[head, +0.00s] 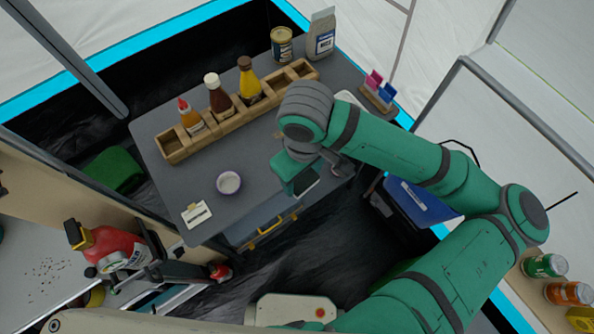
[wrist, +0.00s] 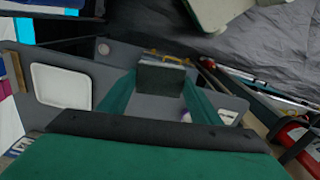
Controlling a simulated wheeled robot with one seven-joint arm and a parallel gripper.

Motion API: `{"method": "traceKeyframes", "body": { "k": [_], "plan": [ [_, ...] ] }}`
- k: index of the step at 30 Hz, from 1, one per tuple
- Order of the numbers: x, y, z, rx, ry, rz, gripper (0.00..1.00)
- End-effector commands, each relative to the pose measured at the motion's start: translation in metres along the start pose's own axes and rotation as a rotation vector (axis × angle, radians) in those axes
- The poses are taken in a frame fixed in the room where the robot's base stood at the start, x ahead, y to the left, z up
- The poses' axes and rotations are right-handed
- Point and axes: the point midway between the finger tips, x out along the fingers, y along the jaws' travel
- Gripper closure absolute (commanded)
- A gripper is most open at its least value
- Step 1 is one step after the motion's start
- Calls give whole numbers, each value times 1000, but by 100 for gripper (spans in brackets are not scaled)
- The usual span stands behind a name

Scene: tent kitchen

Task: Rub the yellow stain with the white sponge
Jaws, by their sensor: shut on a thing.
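My gripper (head: 302,184) is over the front right part of the grey table (head: 165,130). In the wrist view its two green fingers (wrist: 160,90) are closed on a block-shaped thing, likely the white sponge (wrist: 160,77), which looks dark grey in the shade with a paler upper edge. I cannot tell whether the block touches the tabletop. I cannot make out the yellow stain in either view; my arm and gripper hide part of the table.
A wooden rack (head: 172,150) with several bottles crosses the table behind my gripper. A purple-rimmed bowl (head: 229,184) and a small card (head: 197,214) stand to the left. A white tray (wrist: 62,86) lies on the table.

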Motion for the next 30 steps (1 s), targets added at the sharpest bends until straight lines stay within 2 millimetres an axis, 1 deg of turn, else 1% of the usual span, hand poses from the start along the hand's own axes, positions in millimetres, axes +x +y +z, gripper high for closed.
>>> {"method": "traceKeyframes", "body": {
  "k": [5,6,7,8,11,14,17,21,24,27,30],
  "plan": [
    [0,-6,-6,-22,0,0,63],
    [0,-7,-7,-25,0,0,50],
    [0,-7,-7,-26,0,0,57],
    [0,-8,-7,-27,0,0,60],
    [0,-7,-8,-22,0,-1,60],
    [3,2,-12,45,5,-1,60],
    [8,23,-21,217,18,-1,60],
    [23,67,-31,566,25,-3,60],
    [35,96,-31,797,18,-4,60],
    [45,115,-28,964,7,-4,60],
    [50,125,-26,1053,0,-2,60]
  ]
}}
